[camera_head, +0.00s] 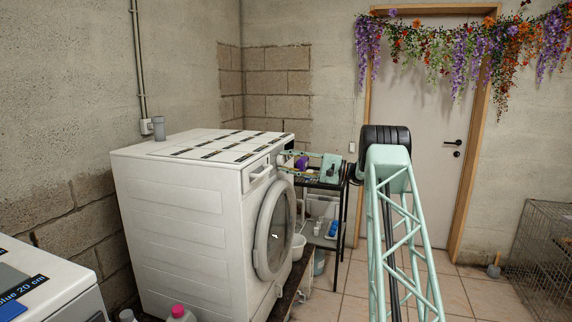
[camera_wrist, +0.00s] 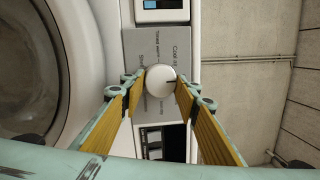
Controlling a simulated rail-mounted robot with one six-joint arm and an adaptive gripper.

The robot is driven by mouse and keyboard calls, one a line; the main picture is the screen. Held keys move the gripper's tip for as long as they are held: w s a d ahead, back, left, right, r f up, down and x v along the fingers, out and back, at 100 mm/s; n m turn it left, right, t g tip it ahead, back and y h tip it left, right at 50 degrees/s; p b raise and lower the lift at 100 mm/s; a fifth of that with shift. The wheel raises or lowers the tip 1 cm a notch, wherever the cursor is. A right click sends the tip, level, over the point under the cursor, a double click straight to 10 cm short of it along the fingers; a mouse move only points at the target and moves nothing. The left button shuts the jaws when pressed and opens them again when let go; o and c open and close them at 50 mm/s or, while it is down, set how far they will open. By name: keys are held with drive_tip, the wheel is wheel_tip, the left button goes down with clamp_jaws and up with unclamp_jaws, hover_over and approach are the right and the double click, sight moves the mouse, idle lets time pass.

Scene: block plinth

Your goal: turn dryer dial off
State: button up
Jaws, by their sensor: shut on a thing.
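The dryer dial (camera_wrist: 160,80) is a round white knob on a grey label panel (camera_wrist: 152,48) in the wrist view. A short dark mark on it points to the picture's right. My gripper (camera_wrist: 159,82) has its two yellow-padded fingers on either side of the dial, shut on it. The white dryer (camera_head: 185,215) stands left of centre in the head view, and my gripper (camera_head: 298,163) reaches the top of its front face from the right. The dial is too small to make out clearly there.
The dryer's round door (camera_head: 274,230) is shut, below the panel. A dark shelf rack (camera_head: 342,215) stands close behind my gripper. Another white machine (camera_head: 50,285) is at lower left. A closed door (camera_head: 420,110) and a wire cage (camera_head: 540,260) are at right.

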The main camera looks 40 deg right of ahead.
idle(0.4)
drive_tip(key=o, duration=0.9)
drive_tip(key=shift+c, duration=0.2)
drive_tip(key=shift+s+d, duration=0.1)
drive_tip(key=v, duration=1.1)
drive_tip(key=shift+s+d, duration=0.2)
drive_tip(key=shift+s, duration=0.1)
